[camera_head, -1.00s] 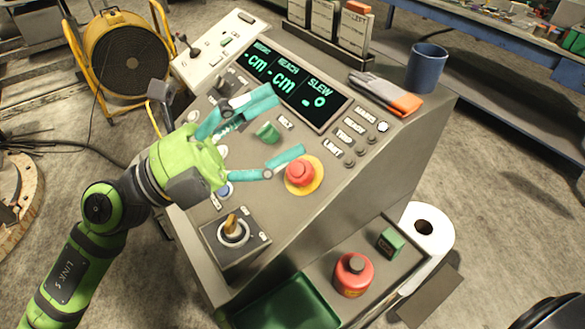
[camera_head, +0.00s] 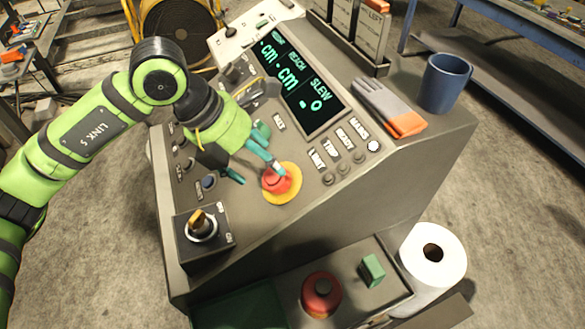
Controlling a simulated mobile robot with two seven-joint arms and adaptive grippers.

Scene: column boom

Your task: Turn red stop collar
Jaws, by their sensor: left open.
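The red stop collar (camera_head: 276,182) is a red mushroom-shaped knob on a round yellow plate (camera_head: 293,191). It sits on the sloping console face, below the display. My left gripper (camera_head: 259,175) reaches down over the console from the upper left, its teal fingers apart. One fingertip is at the upper edge of the red knob and overlaps it in the picture; I cannot tell whether it touches. The other fingertip is to the left of the knob, beyond the yellow plate. Nothing shows between the fingers. My right gripper is not in view.
A dark display (camera_head: 299,78) and a row of small labelled buttons lie above and right of the knob. Gloves (camera_head: 388,107) and a blue mug (camera_head: 444,83) rest on the console top.

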